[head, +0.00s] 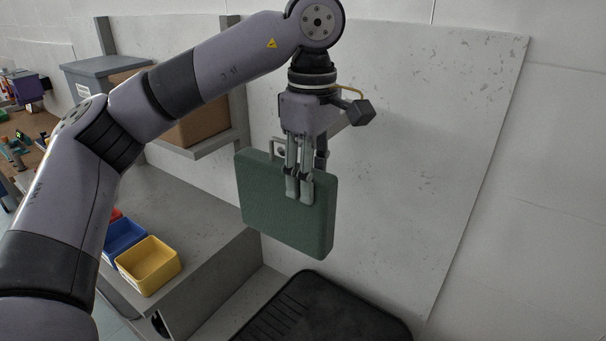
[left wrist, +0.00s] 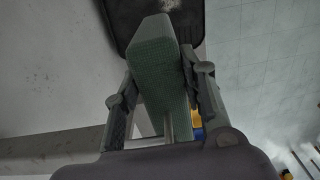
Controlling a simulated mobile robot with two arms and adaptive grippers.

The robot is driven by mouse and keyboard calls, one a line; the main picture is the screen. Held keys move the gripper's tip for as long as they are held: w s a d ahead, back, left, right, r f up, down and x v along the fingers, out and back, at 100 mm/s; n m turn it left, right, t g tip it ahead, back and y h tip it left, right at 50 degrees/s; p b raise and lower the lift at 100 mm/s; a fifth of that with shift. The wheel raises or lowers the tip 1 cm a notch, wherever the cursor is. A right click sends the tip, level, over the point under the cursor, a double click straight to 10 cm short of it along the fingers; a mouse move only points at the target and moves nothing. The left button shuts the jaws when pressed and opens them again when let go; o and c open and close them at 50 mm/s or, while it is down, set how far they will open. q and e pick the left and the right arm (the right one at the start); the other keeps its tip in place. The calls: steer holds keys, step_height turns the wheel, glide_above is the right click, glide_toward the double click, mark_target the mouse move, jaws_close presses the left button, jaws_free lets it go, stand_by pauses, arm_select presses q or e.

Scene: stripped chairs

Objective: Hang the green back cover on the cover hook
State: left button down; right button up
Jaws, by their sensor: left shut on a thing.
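The green back cover (head: 285,215) is a thick, textured panel hanging upright in front of the pale wall board in the head view. My left gripper (head: 299,192) points down and is shut on the cover's upper part, with fingers on its faces. In the left wrist view the cover (left wrist: 154,62) sits between the two fingers (left wrist: 160,100). A small metal loop or bracket (head: 278,148) shows at the cover's top edge, beside the fingers. I cannot tell whether it is part of the cover or the cover hook. No other hook is clearly visible. My right gripper is not in view.
A black ribbed mat or tray (head: 335,312) lies below the cover. Yellow (head: 148,268) and blue (head: 123,238) bins stand at the grey bench's (head: 190,205) front edge. A cardboard box (head: 205,122) sits on a shelf behind. The wall board (head: 430,150) right of the cover is bare.

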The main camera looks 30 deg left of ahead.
arm_select(q)
steer(key=shift+w+d+p, duration=0.1)
steer(key=shift+w+p, duration=0.35)
steer(key=shift+w, duration=0.45)
steer(key=shift+w+d+f, duration=0.1)
steer(key=shift+w+f, duration=0.2)
steer(key=shift+w, duration=0.35)
steer(key=shift+w+f, duration=0.1)
steer(key=shift+f, duration=0.15)
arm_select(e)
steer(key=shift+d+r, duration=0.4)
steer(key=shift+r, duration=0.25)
arm_select(q)
steer(key=c, duration=0.9)
jaws_free()
steer(key=shift+c, duration=0.2)
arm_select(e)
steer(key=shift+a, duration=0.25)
arm_select(q)
step_height(320, 180, up, 12)
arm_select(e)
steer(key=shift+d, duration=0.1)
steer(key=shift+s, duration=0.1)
